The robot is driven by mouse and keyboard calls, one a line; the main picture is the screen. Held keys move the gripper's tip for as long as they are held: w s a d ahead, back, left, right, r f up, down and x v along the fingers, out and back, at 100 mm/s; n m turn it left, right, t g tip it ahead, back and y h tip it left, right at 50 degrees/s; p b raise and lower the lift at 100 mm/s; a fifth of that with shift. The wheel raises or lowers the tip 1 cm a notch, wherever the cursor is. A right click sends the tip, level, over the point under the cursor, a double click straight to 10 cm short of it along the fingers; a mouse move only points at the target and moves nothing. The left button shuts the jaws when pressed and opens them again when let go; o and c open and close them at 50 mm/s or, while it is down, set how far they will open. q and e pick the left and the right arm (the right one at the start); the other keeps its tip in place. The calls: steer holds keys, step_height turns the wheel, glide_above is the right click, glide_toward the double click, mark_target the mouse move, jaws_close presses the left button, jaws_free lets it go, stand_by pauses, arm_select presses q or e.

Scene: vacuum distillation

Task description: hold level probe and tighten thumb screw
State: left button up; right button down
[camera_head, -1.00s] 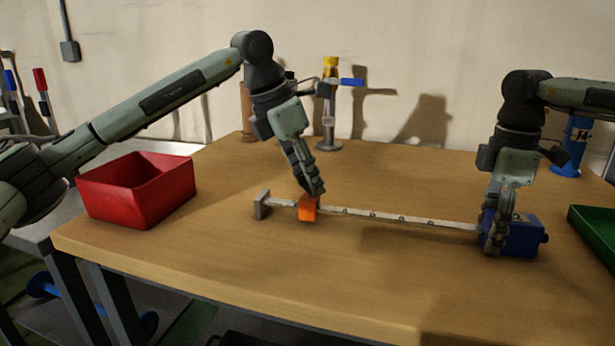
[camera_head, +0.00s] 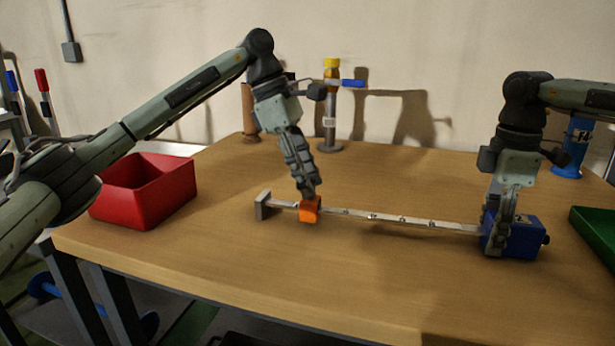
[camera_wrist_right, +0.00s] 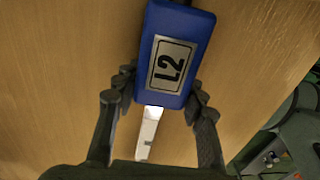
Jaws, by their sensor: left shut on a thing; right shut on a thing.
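The level probe lies along the tabletop as a pale, flat bar (camera_head: 400,220) with marks on it. A grey end plate (camera_head: 263,205) is at its left end and a blue block (camera_head: 525,238) at its right. An orange block (camera_head: 311,211) sits on the bar near the left end. My left gripper (camera_head: 309,194) is shut on the orange block from above.
A red bin (camera_head: 145,195) stands at the table's left edge. A stand with yellow top and blue lever (camera_head: 330,115) is at the back. A blue cylinder (camera_head: 573,148) stands at back right and a green tray (camera_head: 595,235) at right. The table front is clear.

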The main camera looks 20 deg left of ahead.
arm_select(q)
steer(key=shift+m, duration=0.3)
steer(key=o, duration=1.2)
steer(key=shift+c, duration=0.2)
steer(key=v, duration=1.2)
steer(key=shift+w, duration=0.15)
